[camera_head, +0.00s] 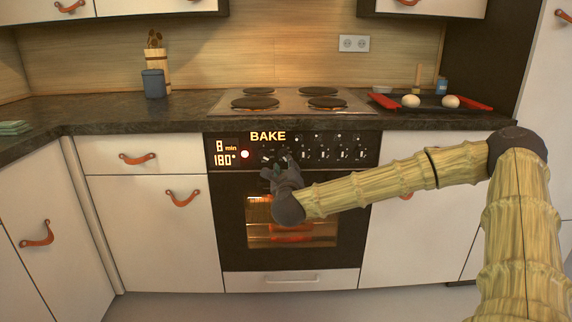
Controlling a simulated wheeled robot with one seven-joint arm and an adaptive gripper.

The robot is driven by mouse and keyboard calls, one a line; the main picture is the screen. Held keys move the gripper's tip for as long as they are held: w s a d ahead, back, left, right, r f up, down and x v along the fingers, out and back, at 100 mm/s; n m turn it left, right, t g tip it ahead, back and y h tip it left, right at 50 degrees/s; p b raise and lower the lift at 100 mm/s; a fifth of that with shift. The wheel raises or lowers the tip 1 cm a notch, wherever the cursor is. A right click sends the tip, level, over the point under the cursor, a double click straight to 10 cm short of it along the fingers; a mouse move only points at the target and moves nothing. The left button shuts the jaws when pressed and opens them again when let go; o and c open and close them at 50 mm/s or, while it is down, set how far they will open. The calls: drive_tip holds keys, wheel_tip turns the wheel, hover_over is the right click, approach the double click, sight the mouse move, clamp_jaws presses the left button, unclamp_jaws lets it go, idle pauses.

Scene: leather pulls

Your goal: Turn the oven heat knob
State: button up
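The oven (232,240) stands under the hob, with a black control panel across its top. The panel has a row of several knobs (323,154); I cannot tell which one is the heat knob. My gripper (279,163) is at the left part of the knob row, in front of the panel. It partly hides the knobs there. Its fingers are small and dark against the panel, so contact and opening are unclear.
The oven window (318,232) glows orange, with my wrist in front of it. The hob (290,101) has several burners. A dark tray (430,108) with red handles holds two white round items. Drawers with leather pulls (183,198) flank the oven. The floor in front is clear.

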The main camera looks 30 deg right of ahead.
drive_tip(key=v, duration=0.6)
drive_tip(key=shift+s+a, duration=0.15)
drive_tip(key=shift+s, duration=0.1)
drive_tip(key=a+f+n+y, duration=0.6)
drive_tip(key=a+f+n, duration=0.5)
drive_tip(key=a+f, duration=0.45)
drive_tip(key=s+a+f+n+g+y, duration=0.25)
drive_tip(key=s+a+f+n, duration=0.2)
drive_tip(key=f, duration=0.45)
drive_tip(key=s+a+f+n+g+y, duration=0.1)
drive_tip(key=s+a+f+n+g, duration=0.3)
drive_tip(key=f, duration=0.4)
drive_tip(key=s+a+f+n+g+y, duration=0.1)
drive_tip(key=s+a+f+n+g, duration=0.15)
drive_tip(key=s+f+n, duration=0.8)
drive_tip(key=s+d+f+n+g+h, duration=0.1)
drive_tip(key=s+d+f+n+g, duration=0.2)
drive_tip(key=s, duration=0.8)
drive_tip(key=s+d+f+n+g, duration=0.1)
drive_tip(key=s+f+g, duration=0.3)
drive_tip(key=s, duration=0.7)
wheel_tip(320, 180, up, 30)
drive_tip(key=p, duration=3.1)
drive_tip(key=shift+s+n+t, duration=0.3)
drive_tip(key=shift+s, duration=0.15)
